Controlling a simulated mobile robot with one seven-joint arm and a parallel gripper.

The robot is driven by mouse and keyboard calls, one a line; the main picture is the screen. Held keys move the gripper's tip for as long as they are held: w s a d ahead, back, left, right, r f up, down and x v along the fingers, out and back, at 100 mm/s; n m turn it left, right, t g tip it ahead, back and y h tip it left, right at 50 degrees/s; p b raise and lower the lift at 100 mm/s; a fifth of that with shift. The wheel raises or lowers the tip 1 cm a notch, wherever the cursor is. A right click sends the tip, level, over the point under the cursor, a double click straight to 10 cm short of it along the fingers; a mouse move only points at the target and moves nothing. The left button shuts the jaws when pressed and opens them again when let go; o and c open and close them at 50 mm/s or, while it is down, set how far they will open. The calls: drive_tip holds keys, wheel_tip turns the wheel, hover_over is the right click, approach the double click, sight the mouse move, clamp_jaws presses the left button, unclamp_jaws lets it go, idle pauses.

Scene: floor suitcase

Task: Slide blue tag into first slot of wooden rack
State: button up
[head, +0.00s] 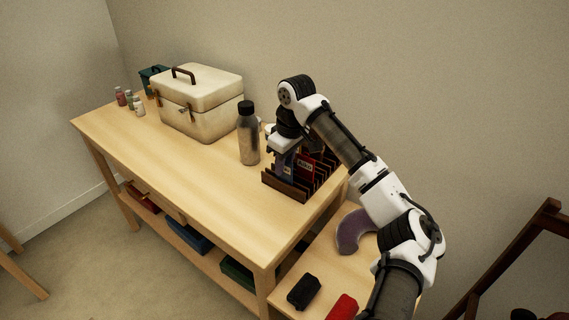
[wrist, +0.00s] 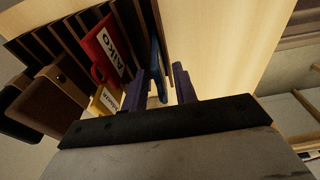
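The dark wooden rack (head: 271,184) stands at the right end of the table, with several slots between upright dividers. The blue tag (head: 287,166) stands upright at the rack's near-left end, beside the outermost divider. In the wrist view the blue tag (wrist: 156,72) shows nearly edge-on between the purple fingers of my gripper (wrist: 159,88), with a gap on each side. My gripper (head: 286,150) is open over that end of the rack. How deep the tag sits in the slot is hard to tell.
A red tag (wrist: 109,55) and a yellow tag (wrist: 103,101) are in the rack beside the blue one. A dark bottle (head: 248,137) stands just left of the rack. A cream case (head: 197,105) is farther back. The table's front is clear.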

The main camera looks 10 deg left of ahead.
wheel_tip(320, 180, up, 12)
drive_tip(key=d, duration=0.1)
drive_tip(key=shift+s+d+f, duration=0.25)
drive_tip(key=shift+s+d, duration=0.05)
